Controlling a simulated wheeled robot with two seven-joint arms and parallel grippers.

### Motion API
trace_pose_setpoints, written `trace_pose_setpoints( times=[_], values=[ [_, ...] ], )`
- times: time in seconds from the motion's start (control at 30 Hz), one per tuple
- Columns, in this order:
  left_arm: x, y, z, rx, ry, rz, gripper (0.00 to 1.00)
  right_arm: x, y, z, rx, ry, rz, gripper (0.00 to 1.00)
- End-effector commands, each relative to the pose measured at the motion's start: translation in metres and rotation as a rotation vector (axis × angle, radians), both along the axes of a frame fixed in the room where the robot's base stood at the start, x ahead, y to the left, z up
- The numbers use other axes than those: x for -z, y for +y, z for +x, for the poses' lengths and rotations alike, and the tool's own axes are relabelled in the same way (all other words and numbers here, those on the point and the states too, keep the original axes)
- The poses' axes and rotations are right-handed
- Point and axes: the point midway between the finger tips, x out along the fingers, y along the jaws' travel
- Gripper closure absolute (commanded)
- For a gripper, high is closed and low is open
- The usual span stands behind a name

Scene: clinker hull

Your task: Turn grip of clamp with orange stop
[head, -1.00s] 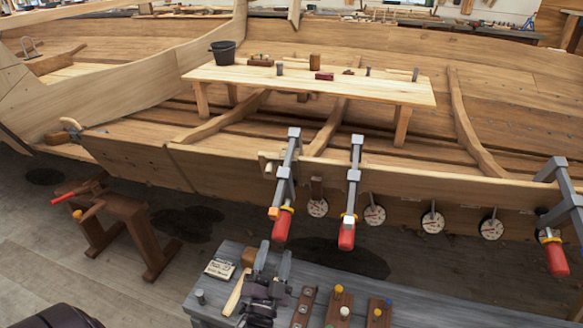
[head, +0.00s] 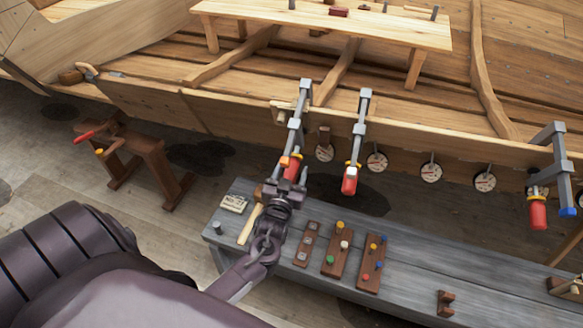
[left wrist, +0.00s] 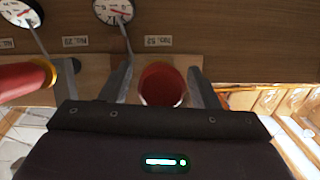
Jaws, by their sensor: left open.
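The clamp with the orange stop (head: 285,161) hangs on the hull's edge, left of two other clamps. Its red grip (head: 293,170) is partly hidden by my left gripper (head: 283,183), which comes up from below. In the left wrist view the red grip (left wrist: 161,86) is seen nearly end-on, between the two fingers of my open left gripper (left wrist: 162,72). Gaps show on both sides of the grip. My right gripper is not in view.
A second clamp's red grip (head: 349,181) is close on the right; a red grip (left wrist: 25,80) shows left in the wrist view. A third clamp (head: 560,160) has a blue stop. The grey bench (head: 420,270) below holds peg blocks. Round dials (head: 377,162) line the hull.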

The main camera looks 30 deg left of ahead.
Motion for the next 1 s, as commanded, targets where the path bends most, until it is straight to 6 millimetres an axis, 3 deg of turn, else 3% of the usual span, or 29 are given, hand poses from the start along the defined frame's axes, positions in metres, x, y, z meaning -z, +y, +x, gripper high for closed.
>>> trace_pose_setpoints(
  times=[0.37,0.7,1.0],
  values=[
    [0.0001,0.0026,0.0066,0.000,0.000,0.001,0.46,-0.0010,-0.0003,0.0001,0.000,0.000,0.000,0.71],
    [0.0000,0.0025,0.0064,0.000,0.000,0.001,0.89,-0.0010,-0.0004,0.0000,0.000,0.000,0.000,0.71],
    [-0.0001,0.0019,0.0065,-0.016,0.012,0.036,0.89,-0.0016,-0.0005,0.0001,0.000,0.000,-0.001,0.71]
  ],
)
